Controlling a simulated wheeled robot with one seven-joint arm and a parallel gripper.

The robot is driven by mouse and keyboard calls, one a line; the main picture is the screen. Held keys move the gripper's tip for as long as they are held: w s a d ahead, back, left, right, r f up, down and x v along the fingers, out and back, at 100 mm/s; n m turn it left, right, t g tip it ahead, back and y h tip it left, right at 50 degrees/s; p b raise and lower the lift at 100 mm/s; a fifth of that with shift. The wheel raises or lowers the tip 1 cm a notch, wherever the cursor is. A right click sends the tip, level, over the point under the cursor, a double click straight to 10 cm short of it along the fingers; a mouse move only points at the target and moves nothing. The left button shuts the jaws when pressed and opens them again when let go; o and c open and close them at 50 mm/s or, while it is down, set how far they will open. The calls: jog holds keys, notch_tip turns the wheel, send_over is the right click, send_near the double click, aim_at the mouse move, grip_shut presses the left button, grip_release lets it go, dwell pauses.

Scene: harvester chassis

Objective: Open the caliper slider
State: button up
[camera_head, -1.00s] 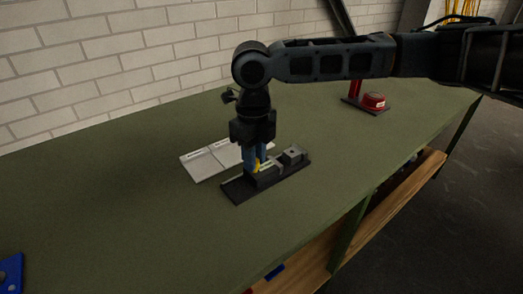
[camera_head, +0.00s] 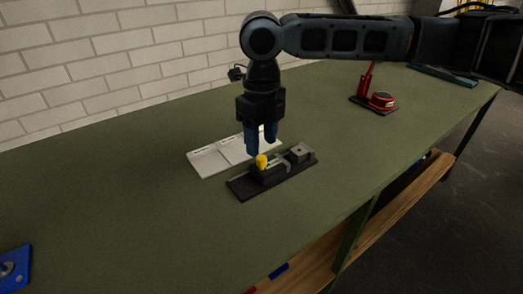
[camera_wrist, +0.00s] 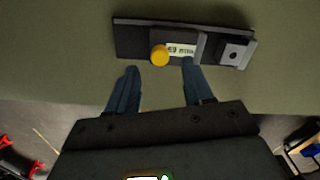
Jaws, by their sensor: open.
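The caliper fixture is a dark base (camera_head: 240,189) on the green bench, with a black sliding block and a yellow knob (camera_head: 262,161). A grey block with a hole (camera_head: 301,151) sits at its right end. In the wrist view the knob (camera_wrist: 159,55) stands beside a white label (camera_wrist: 181,50) reading "mm", its number not clearly legible. My gripper (camera_head: 262,150) points down above and behind the fixture. Its two blue fingers are apart and empty; in the wrist view the gripper (camera_wrist: 158,80) shows them spread, clear of the knob.
A pale tray with labelled sections (camera_head: 208,161) lies behind the fixture. A red device on a dark base (camera_head: 382,100) stands further right. A blue object (camera_head: 14,268) is at the front left. The bench's front edge runs close to the fixture; open green surface lies left.

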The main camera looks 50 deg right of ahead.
jog(key=shift+r, duration=1.8)
